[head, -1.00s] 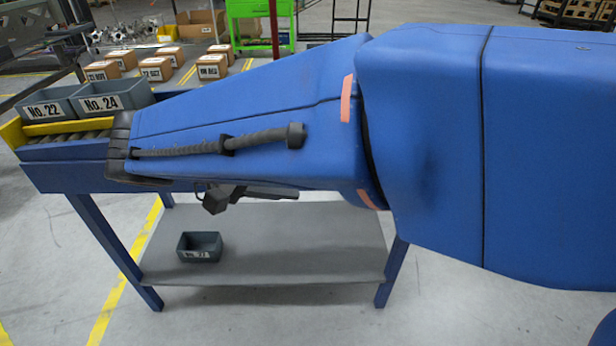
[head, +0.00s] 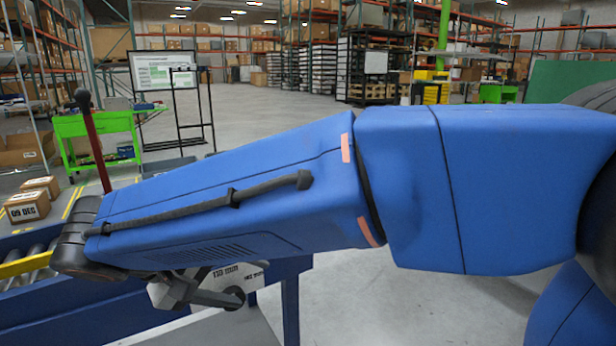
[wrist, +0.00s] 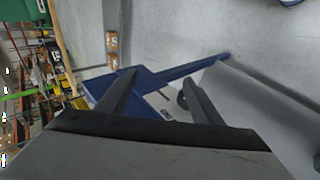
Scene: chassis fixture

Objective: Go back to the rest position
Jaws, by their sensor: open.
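My gripper (head: 200,292) shows in the head view below the far end of my blue arm, at the lower left. It is partly hidden by the arm, in front of a whitish panel with printed text (head: 250,277) at the blue bench (head: 288,268). In the wrist view my gripper (wrist: 157,88) has its two dark fingers spread apart. I see nothing held between them. Beyond them lie the blue bench (wrist: 152,78) and its grey lower shelf (wrist: 250,105).
A yellow-edged roller track (head: 25,265) is at the lower left. Cardboard boxes (head: 27,207), a green cart (head: 95,130) and a whiteboard (head: 163,70) stand behind. The floor (head: 275,115) is open in the middle distance.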

